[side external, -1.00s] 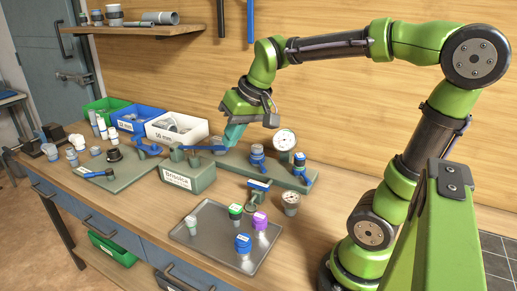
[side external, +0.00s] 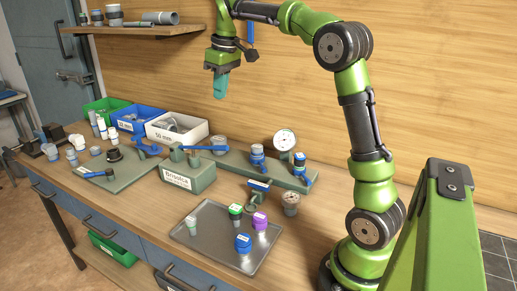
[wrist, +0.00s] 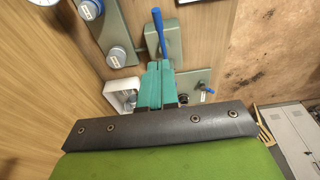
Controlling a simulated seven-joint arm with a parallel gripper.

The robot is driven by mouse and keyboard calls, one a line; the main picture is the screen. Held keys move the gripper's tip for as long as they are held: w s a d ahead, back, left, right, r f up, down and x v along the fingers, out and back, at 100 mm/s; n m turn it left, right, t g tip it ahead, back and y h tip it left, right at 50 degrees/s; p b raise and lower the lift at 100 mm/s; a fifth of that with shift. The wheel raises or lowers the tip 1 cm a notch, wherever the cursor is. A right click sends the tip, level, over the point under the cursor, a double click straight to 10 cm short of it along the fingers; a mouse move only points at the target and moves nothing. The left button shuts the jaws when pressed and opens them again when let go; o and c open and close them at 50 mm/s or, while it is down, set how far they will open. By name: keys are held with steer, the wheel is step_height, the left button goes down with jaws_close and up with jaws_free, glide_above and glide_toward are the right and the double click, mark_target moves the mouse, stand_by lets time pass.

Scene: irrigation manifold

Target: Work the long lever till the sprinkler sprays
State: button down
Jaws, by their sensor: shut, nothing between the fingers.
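The longest blue lever (side external: 206,148) lies nearly level on top of the green block labelled "Brisulca" (side external: 188,177), pointing right. A blue lever also shows beyond the fingers in the wrist view (wrist: 159,30). My gripper (side external: 219,96) has teal fingers and hangs pointing down, well above the bench and apart from the lever. In the wrist view its fingers (wrist: 155,68) are together with nothing between them. I cannot tell which fitting is the sprinkler, and no spray shows.
A pressure gauge (side external: 284,140) stands at the back right of the bench, near blue-collared fittings (side external: 257,157). A metal tray (side external: 205,238) with several capped parts lies in front. Parts bins (side external: 177,127) stand at the back left. The air around my gripper is clear.

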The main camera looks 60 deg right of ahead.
glide_toward(227, 148)
steer(key=w+f, duration=0.4)
steer(key=f, duration=0.1)
steer(key=shift+f, duration=0.35)
steer(key=shift+s, duration=0.1)
step_height(227, 148, down, 7)
steer(key=s, duration=0.2)
steer(key=shift+f, duration=0.15)
stand_by(0.3)
step_height(227, 148, up, 5)
steer(key=shift+s+f, duration=0.1)
steer(key=s+r, duration=0.4)
steer(key=r, duration=0.4)
steer(key=shift+s+r, duration=0.35)
